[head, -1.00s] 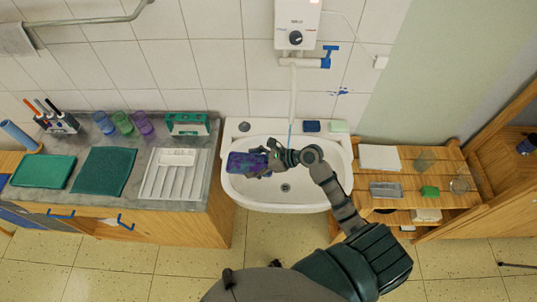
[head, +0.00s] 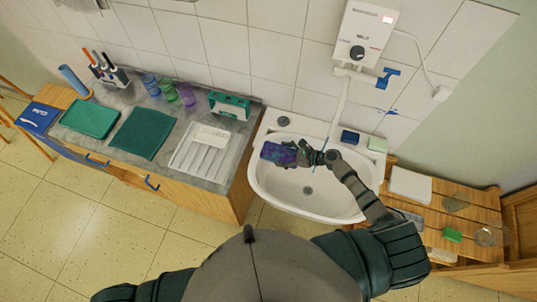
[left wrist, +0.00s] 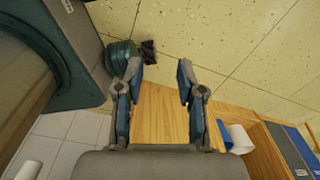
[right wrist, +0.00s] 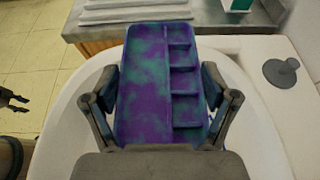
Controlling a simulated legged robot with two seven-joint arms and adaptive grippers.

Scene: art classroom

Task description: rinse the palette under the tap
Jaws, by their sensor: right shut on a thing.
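The palette (head: 278,154), stained purple and teal, is over the left part of the white sink basin (head: 275,194). My right gripper (head: 300,154) is shut on it; the right wrist view shows one finger at each side edge of the palette (right wrist: 142,85), its compartments facing the camera. The tap has a white spout (head: 341,103) and a blue handle (head: 387,77) under the wall heater. A thin bluish line, seemingly water, drops from the spout beside my right gripper, not clearly onto the palette. My left gripper (left wrist: 160,72) is open and empty, away from the sink.
A dark blue sponge (head: 349,137) and a pale green block (head: 377,144) lie on the sink's back rim. A wooden shelf (head: 470,230) stands at right.

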